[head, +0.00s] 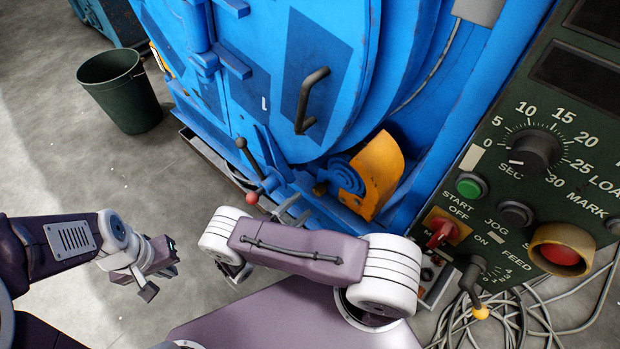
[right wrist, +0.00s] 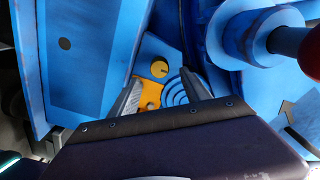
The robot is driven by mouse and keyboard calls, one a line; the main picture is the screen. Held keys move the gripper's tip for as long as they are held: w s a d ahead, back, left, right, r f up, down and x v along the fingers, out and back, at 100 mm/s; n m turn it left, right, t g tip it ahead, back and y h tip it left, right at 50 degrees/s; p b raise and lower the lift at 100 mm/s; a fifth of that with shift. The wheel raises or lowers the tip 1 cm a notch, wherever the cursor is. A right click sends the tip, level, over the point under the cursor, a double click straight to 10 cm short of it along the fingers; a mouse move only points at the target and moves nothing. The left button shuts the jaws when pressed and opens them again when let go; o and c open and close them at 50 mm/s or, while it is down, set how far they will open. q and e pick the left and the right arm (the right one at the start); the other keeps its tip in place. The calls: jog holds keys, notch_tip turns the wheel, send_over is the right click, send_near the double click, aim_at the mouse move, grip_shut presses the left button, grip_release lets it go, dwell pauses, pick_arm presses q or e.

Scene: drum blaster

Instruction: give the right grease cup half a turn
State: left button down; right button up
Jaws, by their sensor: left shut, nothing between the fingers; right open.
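A small round yellow cap with a dark mark, which looks like the grease cup (right wrist: 159,69), sits on a blue plate in the right wrist view. It lies beyond and between my right fingers, apart from them. My right gripper (right wrist: 163,90) is open and empty; its grey fingers also show past my forearm in the head view (head: 291,210), low against the blue machine. My left gripper (head: 168,262) is shut and empty, over bare floor at the left.
A lever with a red ball (head: 252,198) stands close to my right gripper. A yellow guard (head: 380,170) and the blue drum door with a dark handle (head: 311,100) are beyond. A control panel (head: 490,140) and loose cables (head: 490,315) are at right, a green bin (head: 125,95) at left.

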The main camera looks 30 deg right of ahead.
aim_at(316, 193)
jog(key=b+x, duration=0.3)
jog(key=x, duration=0.5)
jog(key=shift+s+d+f, duration=0.1)
jog(key=shift+s, duration=0.05)
jog(key=shift+d, duration=0.45)
grip_shut()
